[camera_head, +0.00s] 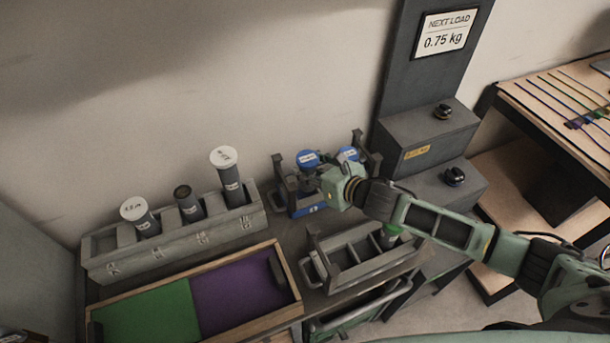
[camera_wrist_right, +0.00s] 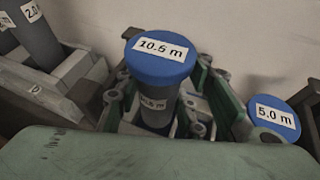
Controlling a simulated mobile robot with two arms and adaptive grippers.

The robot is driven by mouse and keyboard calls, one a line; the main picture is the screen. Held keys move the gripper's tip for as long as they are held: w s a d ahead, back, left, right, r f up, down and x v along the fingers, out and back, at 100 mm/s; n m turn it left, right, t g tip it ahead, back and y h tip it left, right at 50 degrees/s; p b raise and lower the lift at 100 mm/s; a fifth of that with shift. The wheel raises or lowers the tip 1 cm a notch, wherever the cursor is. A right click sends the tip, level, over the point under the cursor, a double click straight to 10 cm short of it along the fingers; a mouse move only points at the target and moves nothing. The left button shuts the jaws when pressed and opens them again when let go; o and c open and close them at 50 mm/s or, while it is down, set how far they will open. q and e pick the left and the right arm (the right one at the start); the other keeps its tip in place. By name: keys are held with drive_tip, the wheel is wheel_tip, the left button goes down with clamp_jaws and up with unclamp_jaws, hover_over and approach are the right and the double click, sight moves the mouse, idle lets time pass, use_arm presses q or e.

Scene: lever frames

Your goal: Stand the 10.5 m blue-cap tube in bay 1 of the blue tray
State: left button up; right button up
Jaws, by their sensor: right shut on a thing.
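The 10.5 m blue-cap tube (camera_head: 307,158) is upright at the blue tray (camera_head: 311,210), near the back wall. In the right wrist view the tube (camera_wrist_right: 162,62) stands between the green fingers of my right gripper (camera_wrist_right: 165,105), which is shut on it below the cap. The head view shows my right gripper (camera_head: 330,180) at the tray. A 5.0 m blue-cap tube (camera_head: 347,153) is to its right, and also shows in the wrist view (camera_wrist_right: 275,118). The tube's lower end and the bay floor are hidden, so I cannot tell whether it is seated. My left gripper is out of view.
A grey rack (camera_head: 180,250) with white-capped and dark-capped tubes stands at left. A green-and-purple wooden-edged box (camera_head: 285,275) is at front left. A dark column (camera_head: 425,65) rises at right.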

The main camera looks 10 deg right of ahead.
drive_tip(key=shift+w+a+f, duration=0.3)
drive_tip(key=shift+w+a, duration=0.1)
drive_tip(key=shift+w, duration=0.15)
wheel_tip(320, 180, down, 4)
drive_tip(key=shift+r+p, duration=0.15)
drive_tip(key=shift+p, duration=0.25)
drive_tip(key=shift+f, duration=0.2)
drive_tip(key=shift+f, duration=0.2)
drive_tip(key=o, duration=1.4)
drive_tip(key=shift+d, duration=0.1)
